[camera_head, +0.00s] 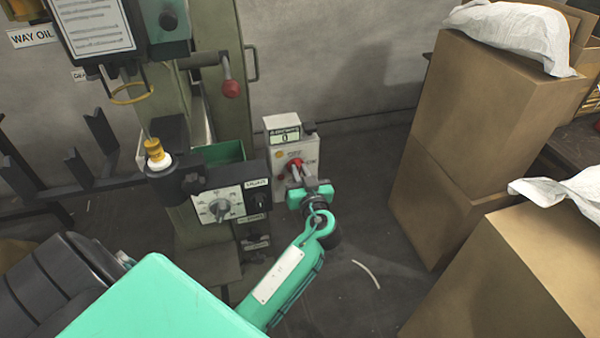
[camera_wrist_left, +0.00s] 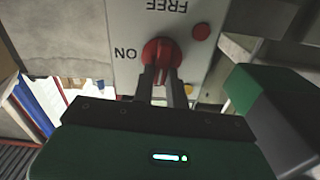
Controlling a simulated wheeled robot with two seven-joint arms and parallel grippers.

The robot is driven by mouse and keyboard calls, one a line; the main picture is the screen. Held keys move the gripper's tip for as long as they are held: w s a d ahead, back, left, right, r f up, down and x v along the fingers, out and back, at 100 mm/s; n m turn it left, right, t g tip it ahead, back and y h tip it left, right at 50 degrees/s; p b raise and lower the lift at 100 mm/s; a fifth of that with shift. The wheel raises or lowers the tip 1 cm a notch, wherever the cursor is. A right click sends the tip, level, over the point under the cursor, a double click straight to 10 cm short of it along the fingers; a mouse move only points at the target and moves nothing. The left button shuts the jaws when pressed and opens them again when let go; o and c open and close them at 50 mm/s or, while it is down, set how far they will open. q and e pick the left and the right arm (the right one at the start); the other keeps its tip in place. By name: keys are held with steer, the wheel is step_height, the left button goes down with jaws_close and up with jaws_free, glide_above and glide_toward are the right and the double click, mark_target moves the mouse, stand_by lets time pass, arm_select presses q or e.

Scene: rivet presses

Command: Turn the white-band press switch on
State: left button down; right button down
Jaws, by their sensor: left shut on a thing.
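A light grey control box (camera_head: 281,134) with a small display stands beside the press column. A red rotary switch (camera_head: 295,164) is on its front. In the left wrist view the red switch (camera_wrist_left: 162,55) shows close up, with "ON" printed to its left and "FREE" above, both upside down. My left gripper (camera_head: 297,175) is at the switch; its two dark fingers (camera_wrist_left: 162,76) are shut on the red handle, which points roughly along the fingers. The fingers partly hide the handle. A yellow-tipped part with a white band (camera_head: 158,160) is on the press. My right gripper is not in view.
The press (camera_head: 215,100) has a red-knobbed lever (camera_head: 231,89) and a panel with a white dial (camera_head: 218,204) left of the box. Large cardboard boxes (camera_head: 445,130) stand at the right. Some floor between is clear. A small red button (camera_wrist_left: 201,32) is near the switch.

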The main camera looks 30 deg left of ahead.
arm_select(q)
steer(key=shift+m, duration=0.7)
steer(key=shift+w+d+m, duration=0.1)
steer(key=shift+w+m, duration=0.05)
steer(key=shift+m, duration=0.75)
steer(key=shift+w+d+f+m+p, duration=0.15)
steer(key=shift+m+p, duration=0.7)
steer(key=shift+m, duration=1.45)
steer(key=shift+w+d+f+m+p, duration=0.2)
steer(key=shift+m+p, duration=0.7)
steer(key=shift+m, duration=1.4)
steer(key=shift+s+a+f+m+p, duration=0.2)
steer(key=shift+m+p, duration=0.65)
steer(key=shift+m, duration=1.45)
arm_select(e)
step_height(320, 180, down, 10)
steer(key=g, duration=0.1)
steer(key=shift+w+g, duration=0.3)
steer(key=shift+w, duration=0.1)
arm_select(q)
steer(key=shift+w+d, duration=0.15)
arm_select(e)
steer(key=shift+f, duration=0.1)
arm_select(q)
steer(key=shift+f, duration=0.1)
steer(key=c, duration=1.4)
jaws_free()
steer(key=shift+d, duration=0.1)
